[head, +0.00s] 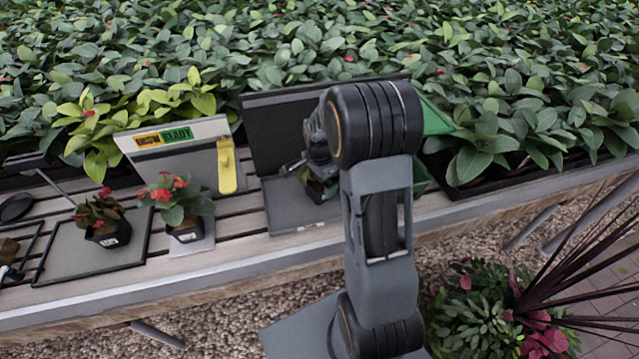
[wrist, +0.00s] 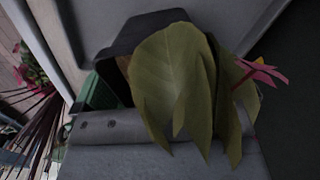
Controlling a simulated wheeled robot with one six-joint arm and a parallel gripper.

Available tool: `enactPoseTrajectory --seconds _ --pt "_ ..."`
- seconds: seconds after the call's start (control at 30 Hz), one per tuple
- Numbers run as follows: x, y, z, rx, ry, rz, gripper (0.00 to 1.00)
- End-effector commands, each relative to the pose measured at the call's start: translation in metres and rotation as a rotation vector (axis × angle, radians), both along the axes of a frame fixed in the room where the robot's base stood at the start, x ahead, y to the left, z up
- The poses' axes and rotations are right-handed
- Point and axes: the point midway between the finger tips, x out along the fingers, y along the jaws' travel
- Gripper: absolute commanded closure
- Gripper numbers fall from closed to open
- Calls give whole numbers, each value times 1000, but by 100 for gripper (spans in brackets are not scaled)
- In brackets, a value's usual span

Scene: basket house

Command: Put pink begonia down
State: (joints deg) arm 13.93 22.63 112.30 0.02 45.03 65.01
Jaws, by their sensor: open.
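The pink begonia (wrist: 172,85) fills the middle of the wrist view. It has broad green leaves, a pink flower (wrist: 262,72) at the right and a dark pot (wrist: 125,50) partly hidden by the leaves. In the head view a small dark pot (head: 318,188) shows beside my arm, low over or on a grey base plate (head: 285,208); its contact with the plate is hard to tell. My gripper (head: 303,165) is open close above this pot, mostly hidden by my own arm. Its fingertips are not clear in the wrist view.
A dark upright panel (head: 275,130) stands behind the plate. To the left are two red-flowered potted plants (head: 108,225) (head: 186,225), a sign with green "READY" (head: 175,138) and a yellow tag (head: 227,168). Dense foliage lies behind the slatted bench (head: 250,245). A planter stands at the lower right (head: 485,310).

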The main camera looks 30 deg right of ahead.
Motion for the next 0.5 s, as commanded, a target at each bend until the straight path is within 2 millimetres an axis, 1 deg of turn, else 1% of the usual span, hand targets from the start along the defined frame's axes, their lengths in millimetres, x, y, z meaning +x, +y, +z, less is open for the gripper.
enactPoseTrajectory --seconds 0.03,0.1,0.3,0.5 --pt "1 0 11 -1 -5 0 0" --pt "1 0 26 -2 -5 0 0" --pt "1 0 64 -1 -5 0 0" --pt "0 0 91 0 -3 0 0"
